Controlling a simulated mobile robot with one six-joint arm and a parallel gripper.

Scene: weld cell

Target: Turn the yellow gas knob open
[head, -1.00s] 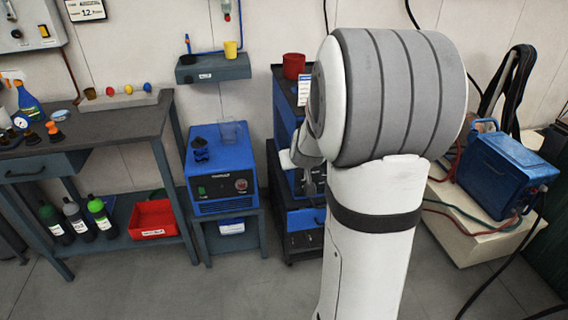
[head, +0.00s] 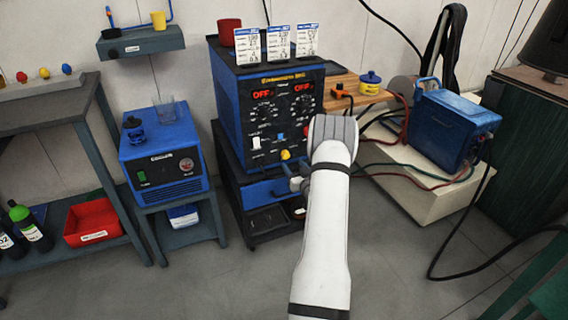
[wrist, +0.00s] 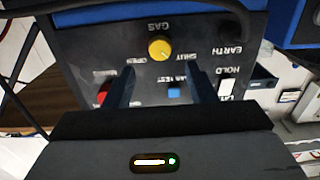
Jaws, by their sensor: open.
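The yellow gas knob (wrist: 160,47) is on the dark front panel of the blue welding machine. In the wrist view it appears upside down, with GAS beside it, OPEN to its lower left and SHUT to its lower right. I cannot clearly tell which way its pointer faces. It also shows low on the panel in the head view (head: 286,155). My gripper (wrist: 160,72) is open and empty, its two fingers spread with the knob centred beyond the tips, apart from it. In the head view my gripper (head: 297,183) is just below the knob, partly hidden by my arm.
A blue switch (wrist: 174,92), a red button (wrist: 103,95) and a white switch (wrist: 227,90) are on the same panel, close to the fingers. Two displays (head: 264,94) read OFF. A wooden shelf (head: 358,95) with a cable juts out at right. Open floor lies in front.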

